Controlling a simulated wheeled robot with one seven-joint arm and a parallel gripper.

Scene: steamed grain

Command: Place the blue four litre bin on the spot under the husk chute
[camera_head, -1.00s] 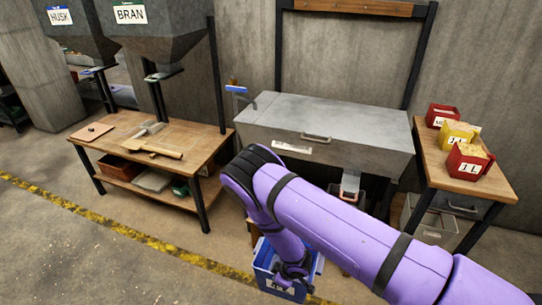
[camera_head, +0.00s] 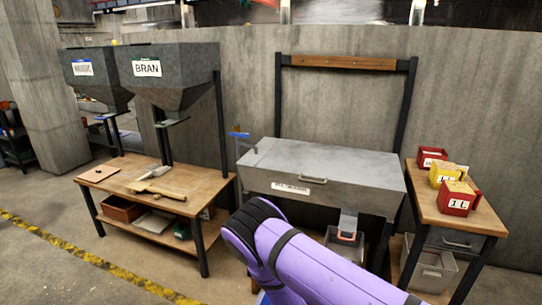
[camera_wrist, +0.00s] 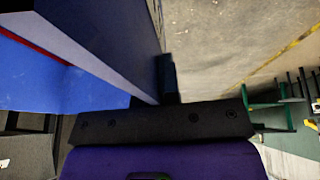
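The blue bin (camera_wrist: 85,85) fills the upper left of the wrist view, very close. My gripper (camera_wrist: 165,80) is at its wall, with one black finger against the outer face. The other finger is hidden, but the gripper looks shut on the wall. In the head view only a blue sliver (camera_head: 262,298) shows at the bottom edge, beside my purple arm. The husk hopper (camera_head: 92,80) hangs at the far left, its label blurred. Its chute ends above the left part of the wooden bench (camera_head: 150,200), where a flat pinkish-brown square (camera_head: 98,174) lies.
The bran hopper (camera_head: 170,85) hangs right of the husk one. A wooden-handled tool (camera_head: 157,191) lies on the bench. A grey metal cabinet (camera_head: 325,175) stands centre. Red and yellow bins (camera_head: 448,173) stand on a right-hand table. Floor left of the yellow line is clear.

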